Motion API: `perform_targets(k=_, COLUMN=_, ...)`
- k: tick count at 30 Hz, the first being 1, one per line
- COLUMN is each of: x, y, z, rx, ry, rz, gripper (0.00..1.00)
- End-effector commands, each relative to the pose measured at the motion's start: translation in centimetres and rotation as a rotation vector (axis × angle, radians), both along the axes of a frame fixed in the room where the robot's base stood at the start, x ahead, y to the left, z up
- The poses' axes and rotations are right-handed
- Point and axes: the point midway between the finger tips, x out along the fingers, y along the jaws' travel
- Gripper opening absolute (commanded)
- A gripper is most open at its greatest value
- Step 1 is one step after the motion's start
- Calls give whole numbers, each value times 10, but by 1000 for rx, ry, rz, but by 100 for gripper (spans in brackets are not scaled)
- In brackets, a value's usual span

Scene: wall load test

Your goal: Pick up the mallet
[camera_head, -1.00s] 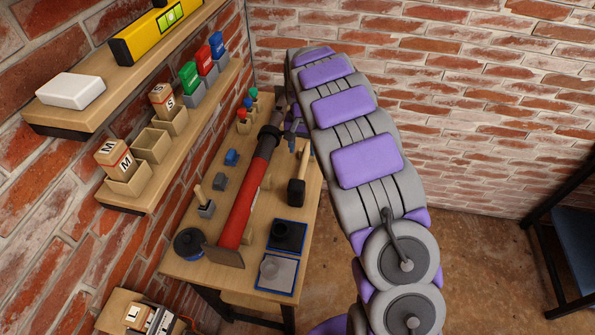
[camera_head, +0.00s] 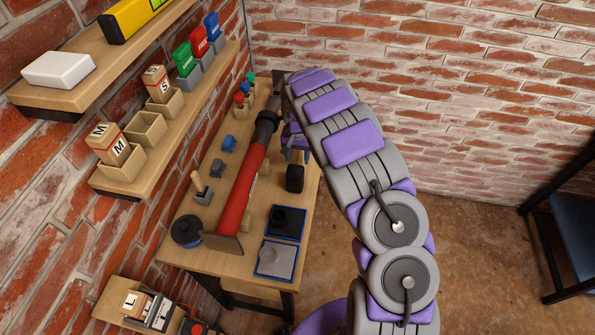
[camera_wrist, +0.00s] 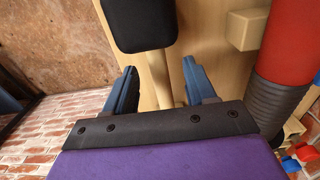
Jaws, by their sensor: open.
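The mallet has a black head (camera_head: 294,179) and lies on the right part of the wooden table (camera_head: 184,262). In the wrist view its black head (camera_wrist: 141,24) is at the top, and its pale handle (camera_wrist: 161,80) runs down between my fingers. My gripper (camera_wrist: 160,68) is open, with one blue finger on each side of the handle. The near end of the handle is hidden behind the gripper's dark plate. In the head view my gripper (camera_head: 297,152) is just beyond the mallet head, and the handle is mostly hidden by it.
A long red tube (camera_head: 241,190) lies on the table left of the mallet, close to my gripper; it also shows in the wrist view (camera_wrist: 291,45). Blue-edged trays (camera_head: 275,260) are at the table's near right. Wall shelves with blocks (camera_head: 115,150) are at left. Open floor is at right.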

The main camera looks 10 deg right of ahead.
Motion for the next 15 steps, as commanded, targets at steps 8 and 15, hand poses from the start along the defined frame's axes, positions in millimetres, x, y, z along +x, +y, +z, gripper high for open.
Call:
perform_targets(k=8, x=-1, y=-4, z=-28, rx=-1, ry=1, rz=0, gripper=55)
perform_targets(k=15, x=-2, y=-4, z=-54, rx=0, ry=2, rz=1, gripper=55)
